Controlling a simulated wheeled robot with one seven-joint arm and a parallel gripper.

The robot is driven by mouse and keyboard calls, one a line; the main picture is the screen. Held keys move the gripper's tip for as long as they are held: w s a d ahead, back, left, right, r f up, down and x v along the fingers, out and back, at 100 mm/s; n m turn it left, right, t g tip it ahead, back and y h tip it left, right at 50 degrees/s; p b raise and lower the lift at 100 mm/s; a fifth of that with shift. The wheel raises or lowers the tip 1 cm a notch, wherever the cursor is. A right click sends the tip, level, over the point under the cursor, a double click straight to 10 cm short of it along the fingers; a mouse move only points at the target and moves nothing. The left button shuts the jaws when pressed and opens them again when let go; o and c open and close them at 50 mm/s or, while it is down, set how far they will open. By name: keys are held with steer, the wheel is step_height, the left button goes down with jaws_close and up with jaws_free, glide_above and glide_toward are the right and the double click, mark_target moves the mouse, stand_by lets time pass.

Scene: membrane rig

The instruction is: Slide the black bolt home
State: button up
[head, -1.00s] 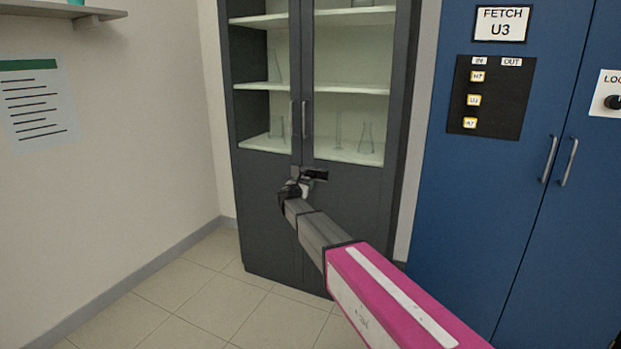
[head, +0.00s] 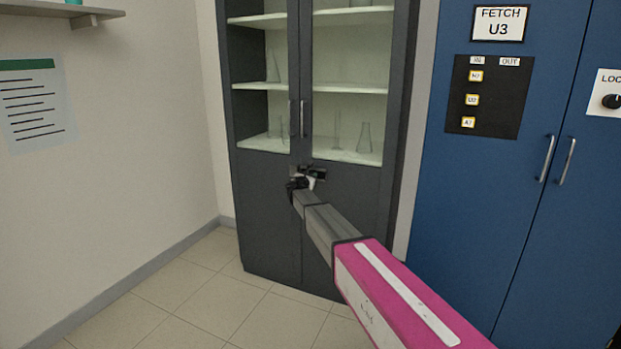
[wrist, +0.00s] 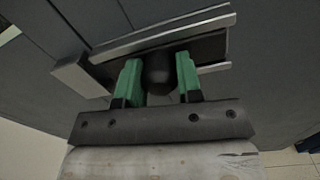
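The black bolt (wrist: 207,50) lies between two pale metal rails on the dark cabinet's front, just below the handles. It is small and partly covered in the head view (head: 319,174). Its dark round knob (wrist: 158,72) sticks out towards me in the wrist view. My gripper (wrist: 159,75) has its green fingers on either side of the knob and looks open, with narrow gaps; contact is hard to judge. In the head view my gripper (head: 308,181) is at the bolt. A grey block (wrist: 80,76) sits at the rails' left end in the wrist view.
The dark cabinet (head: 268,215) has glass upper doors with glassware inside and two upright handles (head: 303,118). A blue cabinet (head: 480,210) stands to the right. A wall shelf (head: 60,18) is at upper left. The tiled floor at left is clear.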

jaws_close()
steer(key=a, duration=0.1)
steer(key=w+a, duration=0.1)
steer(key=a, duration=0.2)
steer(key=shift+w+a, duration=0.3)
steer(key=shift+w, duration=0.05)
steer(key=o, duration=0.7)
jaws_free()
steer(key=shift+a, duration=0.1)
steer(key=shift+s, duration=0.15)
steer(key=v, duration=1)
steer(key=shift+s+a, duration=0.1)
steer(key=shift+s, duration=0.15)
